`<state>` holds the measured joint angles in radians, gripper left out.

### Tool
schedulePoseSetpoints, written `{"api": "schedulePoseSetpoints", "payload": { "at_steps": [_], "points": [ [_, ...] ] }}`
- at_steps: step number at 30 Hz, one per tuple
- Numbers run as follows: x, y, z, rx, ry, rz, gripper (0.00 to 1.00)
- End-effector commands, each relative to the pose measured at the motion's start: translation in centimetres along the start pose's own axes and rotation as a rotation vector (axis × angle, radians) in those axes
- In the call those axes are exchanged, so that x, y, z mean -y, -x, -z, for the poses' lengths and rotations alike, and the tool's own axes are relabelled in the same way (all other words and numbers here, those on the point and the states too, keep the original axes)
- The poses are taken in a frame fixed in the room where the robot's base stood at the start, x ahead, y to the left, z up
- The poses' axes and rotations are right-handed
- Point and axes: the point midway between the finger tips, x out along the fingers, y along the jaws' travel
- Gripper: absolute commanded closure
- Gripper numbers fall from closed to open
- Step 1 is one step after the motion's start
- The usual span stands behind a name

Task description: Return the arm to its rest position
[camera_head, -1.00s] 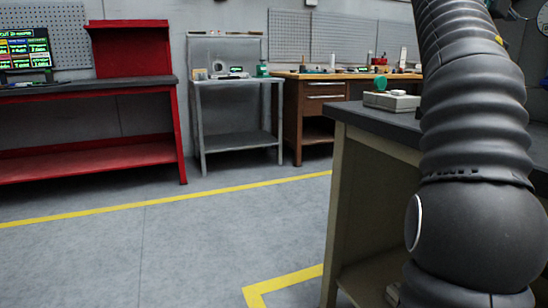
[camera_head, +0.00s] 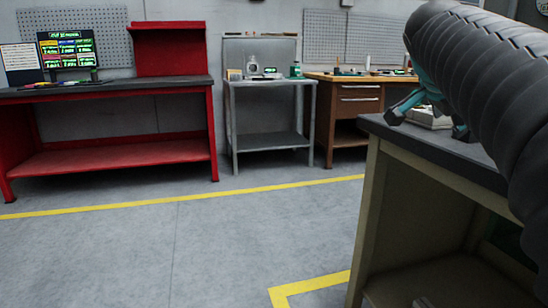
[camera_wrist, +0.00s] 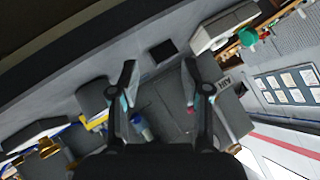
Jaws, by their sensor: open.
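My gripper (camera_wrist: 160,80) shows in the wrist view with its two dark fingers spread apart and nothing between them. In the head view my dark ribbed arm fills the right side. Part of my gripper (camera_head: 425,95), with teal parts, shows beyond the arm, in front of or over the near dark-topped workbench (camera_head: 440,150). The arm hides much of that bench top. I cannot tell from the head view how far the gripper is above the bench.
A pale box (camera_head: 432,118) sits on the near bench behind my gripper. A red workbench (camera_head: 110,160), a grey table (camera_head: 270,140) and a wooden bench (camera_head: 355,105) stand along the wall. The grey floor (camera_head: 150,250) with yellow lines is clear.

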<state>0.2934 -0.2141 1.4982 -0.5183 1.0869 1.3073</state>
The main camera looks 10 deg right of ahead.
Motion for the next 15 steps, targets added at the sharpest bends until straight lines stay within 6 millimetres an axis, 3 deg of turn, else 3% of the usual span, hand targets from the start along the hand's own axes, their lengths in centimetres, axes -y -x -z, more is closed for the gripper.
{"api": "schedulePoseSetpoints", "payload": {
  "at_steps": [3,8,15],
  "points": [
    [-2.4,1.6,-5.7,0.128,0.247,0.034,0.53],
    [-6.8,3.2,-13.3,0.286,0.570,0.108,0.53],
    [-15.3,5.4,-23.8,0.484,1.009,0.275,0.53]
  ]
}}
